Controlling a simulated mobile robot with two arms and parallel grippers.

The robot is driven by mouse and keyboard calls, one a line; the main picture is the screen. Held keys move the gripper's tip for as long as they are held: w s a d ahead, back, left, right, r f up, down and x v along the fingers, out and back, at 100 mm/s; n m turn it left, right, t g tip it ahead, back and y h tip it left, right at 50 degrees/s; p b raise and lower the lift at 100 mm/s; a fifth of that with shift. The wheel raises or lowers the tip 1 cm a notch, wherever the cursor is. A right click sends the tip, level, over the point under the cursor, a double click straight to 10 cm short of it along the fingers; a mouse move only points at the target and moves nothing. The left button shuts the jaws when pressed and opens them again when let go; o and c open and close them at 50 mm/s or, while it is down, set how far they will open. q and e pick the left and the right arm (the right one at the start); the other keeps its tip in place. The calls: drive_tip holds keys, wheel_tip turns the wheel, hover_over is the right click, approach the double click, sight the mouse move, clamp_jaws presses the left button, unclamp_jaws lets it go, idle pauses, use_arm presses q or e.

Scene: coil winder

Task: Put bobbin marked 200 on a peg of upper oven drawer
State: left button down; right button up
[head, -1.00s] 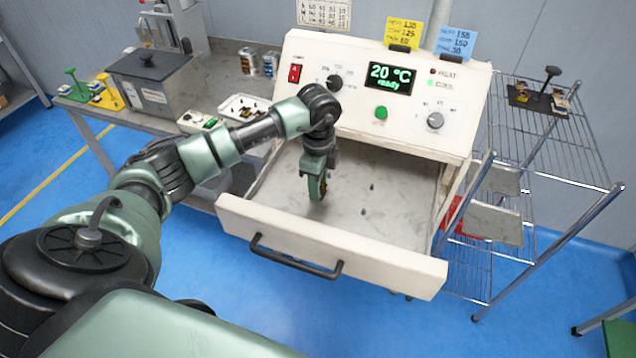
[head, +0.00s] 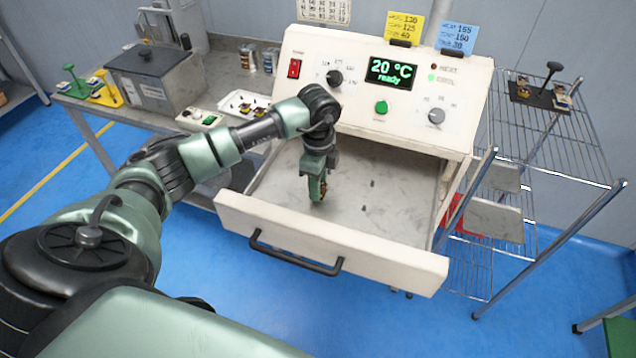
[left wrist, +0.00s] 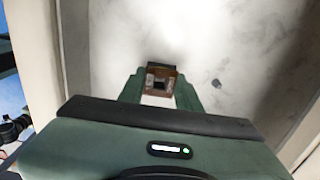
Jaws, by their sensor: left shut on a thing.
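My left gripper (head: 320,192) is inside the open upper oven drawer (head: 325,243), pointing down near its floor. It is shut on a bobbin (left wrist: 161,80), a small brown, square-looking piece with a dark central hole, seen between the fingertips in the left wrist view. The bobbin's marking cannot be read. A free peg (head: 372,183) stands on the drawer floor to the right of the gripper; it also shows in the left wrist view (left wrist: 216,84). I cannot tell whether the bobbin sits around a peg or just above the floor. My right gripper is not in view.
The oven's front panel (head: 455,90) rises behind the drawer, its display reading 20 °C ready. A wire rack (head: 560,140) stands to the right. At the left, a bench holds a grey box (head: 150,82) and a white tray (head: 245,104).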

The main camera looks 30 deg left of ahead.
use_arm(q)
drive_tip(key=shift+f, duration=0.35)
drive_tip(key=c, duration=0.9)
unclamp_jaws()
wheel_tip(320, 180, up, 8)
drive_tip(key=shift+f+b, duration=0.1)
drive_tip(key=shift+b, duration=0.75)
